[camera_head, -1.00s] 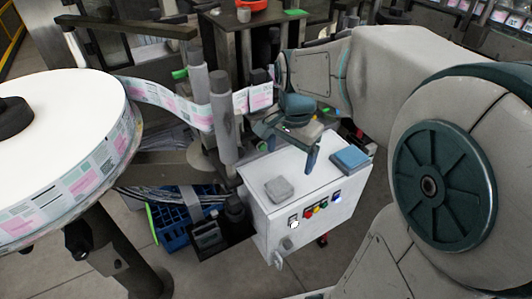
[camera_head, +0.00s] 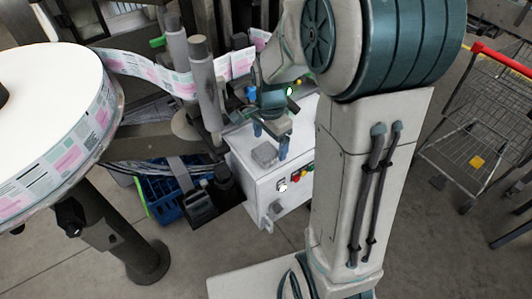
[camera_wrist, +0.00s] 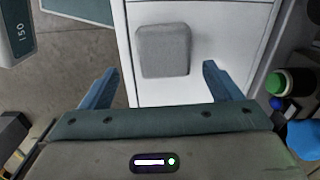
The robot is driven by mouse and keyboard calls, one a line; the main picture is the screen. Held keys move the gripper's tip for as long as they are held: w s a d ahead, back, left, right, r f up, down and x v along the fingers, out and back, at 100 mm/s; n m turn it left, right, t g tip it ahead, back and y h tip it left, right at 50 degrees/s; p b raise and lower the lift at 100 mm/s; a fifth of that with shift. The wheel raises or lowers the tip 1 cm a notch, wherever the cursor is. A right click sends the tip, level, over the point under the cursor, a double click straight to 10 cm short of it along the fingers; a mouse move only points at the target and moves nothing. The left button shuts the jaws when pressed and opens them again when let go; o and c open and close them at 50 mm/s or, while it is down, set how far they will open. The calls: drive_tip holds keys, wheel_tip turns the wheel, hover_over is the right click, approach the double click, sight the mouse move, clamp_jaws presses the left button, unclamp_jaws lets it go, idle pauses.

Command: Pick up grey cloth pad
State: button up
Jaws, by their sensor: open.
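The grey cloth pad (camera_head: 265,154) lies flat on the white top of the control box (camera_head: 245,146). In the wrist view the pad (camera_wrist: 163,50) is a rounded grey square on the white surface, lying ahead of the fingers and roughly centred between them. My gripper (camera_head: 270,143) is open and empty above the box, with its blue fingers pointing down on either side of the pad in the head view. The wrist view shows the two blue fingers (camera_wrist: 160,78) spread wide, apart from the pad.
The box front carries several coloured buttons (camera_head: 303,172). A large label reel (camera_head: 50,110) stands at left, its label strip running to grey rollers (camera_head: 205,85). A blue crate (camera_head: 165,198) sits on the floor. A wire cart (camera_head: 480,120) stands at right.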

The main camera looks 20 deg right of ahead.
sight(266, 151)
drive_tip(key=f, duration=0.1)
drive_tip(key=a+f, duration=0.1)
drive_tip(key=f, duration=0.1)
drive_tip(key=shift+w+f+p, duration=0.1)
drive_tip(key=shift+f+p, duration=0.15)
drive_tip(key=shift+p, duration=0.15)
drive_tip(key=shift+f, duration=0.45)
drive_tip(key=c, duration=1.1)
drive_tip(key=shift+o, duration=0.2)
drive_tip(key=shift+r, duration=0.1)
drive_tip(key=shift+r, duration=0.45)
drive_tip(key=r, duration=0.1)
drive_tip(key=d+r+b, duration=0.1)
drive_tip(key=r, duration=0.1)
drive_tip(key=shift+r, duration=0.2)
drive_tip(key=s+d+r+b, duration=0.1)
drive_tip(key=d+r+b, duration=0.1)
drive_tip(key=d+r, duration=0.4)
drive_tip(key=d, duration=0.4)
drive_tip(key=shift+s+d+r, duration=0.25)
drive_tip(key=shift+d+r, duration=0.05)
